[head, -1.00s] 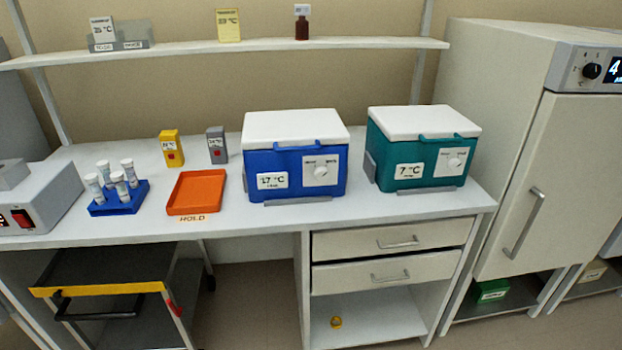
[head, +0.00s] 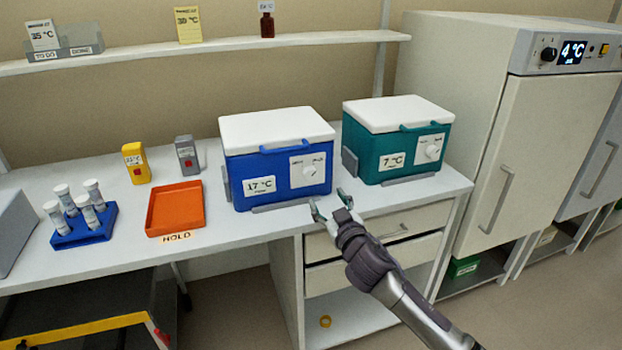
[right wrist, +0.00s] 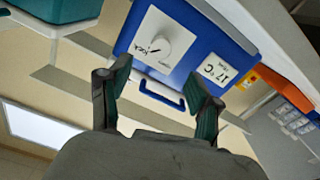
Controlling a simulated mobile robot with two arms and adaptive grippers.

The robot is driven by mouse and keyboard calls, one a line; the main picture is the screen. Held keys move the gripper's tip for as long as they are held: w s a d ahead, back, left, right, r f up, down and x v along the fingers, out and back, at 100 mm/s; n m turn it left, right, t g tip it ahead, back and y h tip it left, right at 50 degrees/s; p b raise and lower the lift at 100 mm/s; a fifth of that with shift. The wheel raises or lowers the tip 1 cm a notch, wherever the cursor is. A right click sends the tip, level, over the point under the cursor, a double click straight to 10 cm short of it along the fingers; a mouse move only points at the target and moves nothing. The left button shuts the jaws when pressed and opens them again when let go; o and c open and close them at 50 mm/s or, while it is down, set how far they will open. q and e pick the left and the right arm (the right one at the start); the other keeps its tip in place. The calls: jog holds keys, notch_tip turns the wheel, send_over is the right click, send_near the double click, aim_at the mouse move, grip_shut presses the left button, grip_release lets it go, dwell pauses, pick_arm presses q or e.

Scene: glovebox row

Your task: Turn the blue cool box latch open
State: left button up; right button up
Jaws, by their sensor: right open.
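The blue cool box (head: 240,168) stands on the bench with its white lid down, a 17 °C label and a white latch plate with a round knob (head: 309,170) on its front. My right gripper (head: 330,201) is open and empty, in front of and below the box's right front corner, apart from it. In the right wrist view the blue box (right wrist: 209,40) appears upside down, and its latch knob (right wrist: 160,46) shows beyond the open fingers (right wrist: 157,76). The knob's exact marked position is hard to read. My left gripper is out of view.
A teal cool box (head: 375,155) labelled 7 °C stands to the right. An orange tray (head: 176,209), a blue tube rack (head: 84,234) and two small timer-like boxes stand left. Drawers (head: 410,224) lie below the bench edge. A fridge (head: 540,150) is at right.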

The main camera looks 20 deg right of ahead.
aim_at(312, 177)
jog(key=w, duration=1.1)
jog(key=shift+a, duration=0.3)
jog(key=c, duration=1.1)
